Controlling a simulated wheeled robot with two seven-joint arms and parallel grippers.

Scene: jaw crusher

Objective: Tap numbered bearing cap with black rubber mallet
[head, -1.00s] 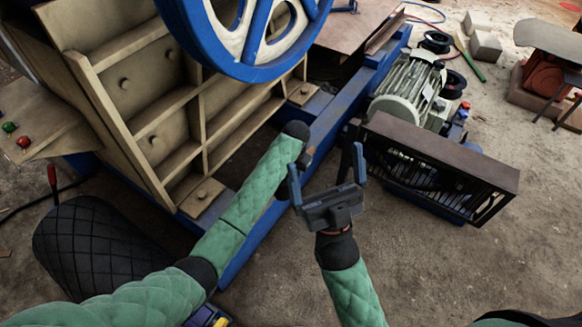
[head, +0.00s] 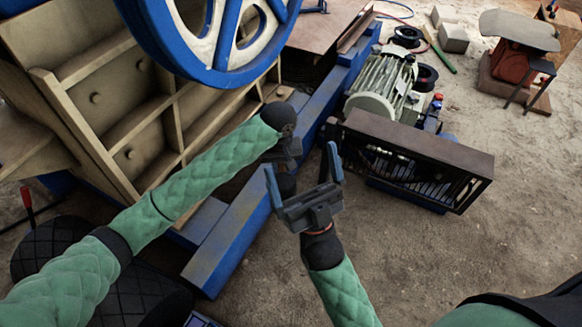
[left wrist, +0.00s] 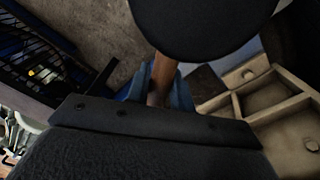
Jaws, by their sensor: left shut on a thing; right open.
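In the left wrist view, my left gripper (left wrist: 160,84) is shut on the wooden handle of the black rubber mallet (left wrist: 200,22). The mallet's large dark head fills the top of that view. In the head view, my left gripper (head: 288,160) is beyond the end of the green sleeve, beside the crusher's blue beam, and its fingers are mostly hidden. My right gripper (head: 302,163) is just right of it, with blue fingers spread and nothing between them. I cannot make out a numbered bearing cap in either view.
The blue-rimmed flywheel (head: 222,40) and the ribbed tan crusher body (head: 105,100) stand at upper left. A motor (head: 382,85) and a dark slatted guard (head: 415,158) are at right. Bare ground lies at lower right.

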